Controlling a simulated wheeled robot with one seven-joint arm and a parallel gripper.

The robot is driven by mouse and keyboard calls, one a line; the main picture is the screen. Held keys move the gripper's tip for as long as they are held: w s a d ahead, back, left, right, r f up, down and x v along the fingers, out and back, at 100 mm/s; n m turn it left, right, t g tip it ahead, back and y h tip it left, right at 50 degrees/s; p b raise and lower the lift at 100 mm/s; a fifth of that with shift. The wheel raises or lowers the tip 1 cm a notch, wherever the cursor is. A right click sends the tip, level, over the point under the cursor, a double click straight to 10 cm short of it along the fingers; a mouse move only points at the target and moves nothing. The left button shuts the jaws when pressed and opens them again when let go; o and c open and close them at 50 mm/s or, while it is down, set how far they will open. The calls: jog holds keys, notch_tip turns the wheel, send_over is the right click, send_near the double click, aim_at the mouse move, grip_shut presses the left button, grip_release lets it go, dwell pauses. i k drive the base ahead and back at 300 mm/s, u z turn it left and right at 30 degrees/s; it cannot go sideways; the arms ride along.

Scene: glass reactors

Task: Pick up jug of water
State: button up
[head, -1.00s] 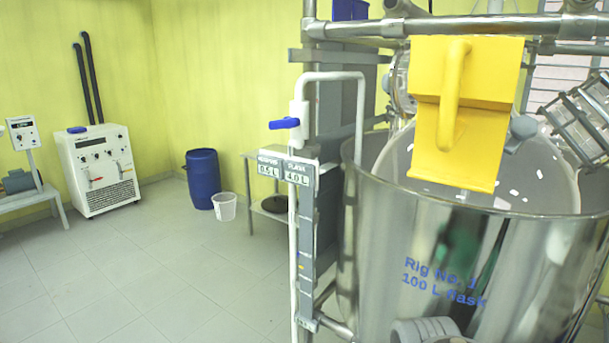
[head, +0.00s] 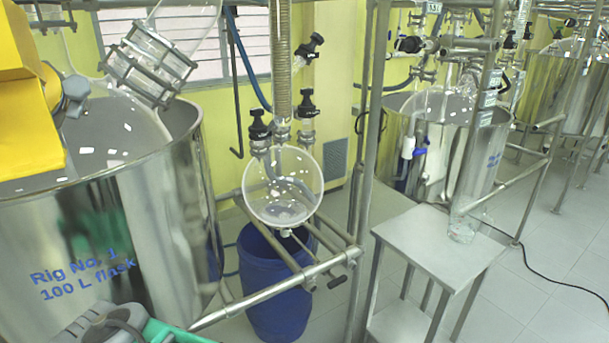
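A clear, see-through vessel (head: 462,228), which looks like the jug of water, stands at the right corner of a small steel table (head: 432,246). Its outline is faint, and I cannot make out a handle or the water level. My gripper's fingers are not in view. A grey and green part, apparently of my arm, shows at the bottom left edge, far from the table.
A large steel vessel marked Rig No. 1 (head: 120,235) fills the left. A round glass flask (head: 283,188) hangs over a blue drum (head: 275,300), with steel rails in front. A black cable (head: 545,272) crosses the otherwise open floor at right.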

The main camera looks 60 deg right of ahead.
aim_at(467, 214)
jog(key=z, duration=3.7)
jog(key=i, duration=1.05)
jog(key=u, duration=2.35)
